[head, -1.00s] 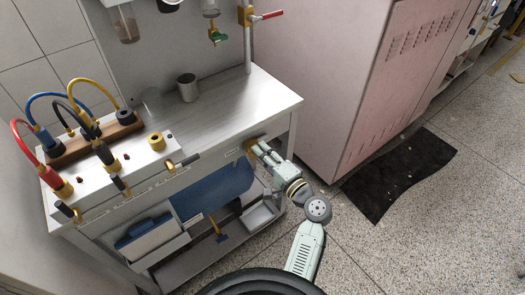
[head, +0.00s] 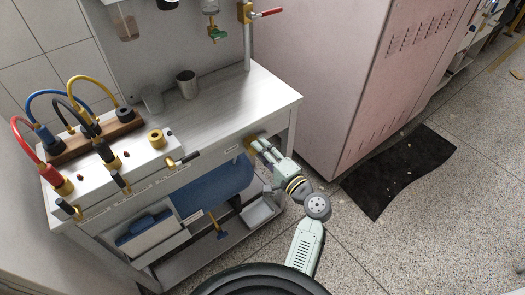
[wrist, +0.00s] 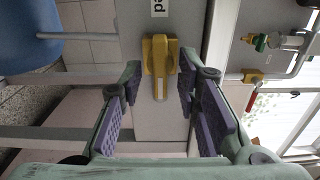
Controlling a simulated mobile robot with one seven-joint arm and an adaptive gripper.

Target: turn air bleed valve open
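A yellow valve (wrist: 160,56) with a straight lever (wrist: 159,88) is mounted on the bench's front panel, below a partly cropped label (wrist: 159,8) in the wrist view. The lever points down in that picture. My gripper (wrist: 157,72) is open, with one purple-padded finger on each side of the lever. Gaps show between the lever and both pads. In the head view, my gripper (head: 262,148) is at the right end of the bench front, and the yellow valve (head: 250,143) shows partly behind its fingers.
A red-handled valve pipe (head: 247,40) stands at the back. A pink cabinet (head: 350,80) is close on the right. Open floor with a black mat (head: 398,172) lies beyond.

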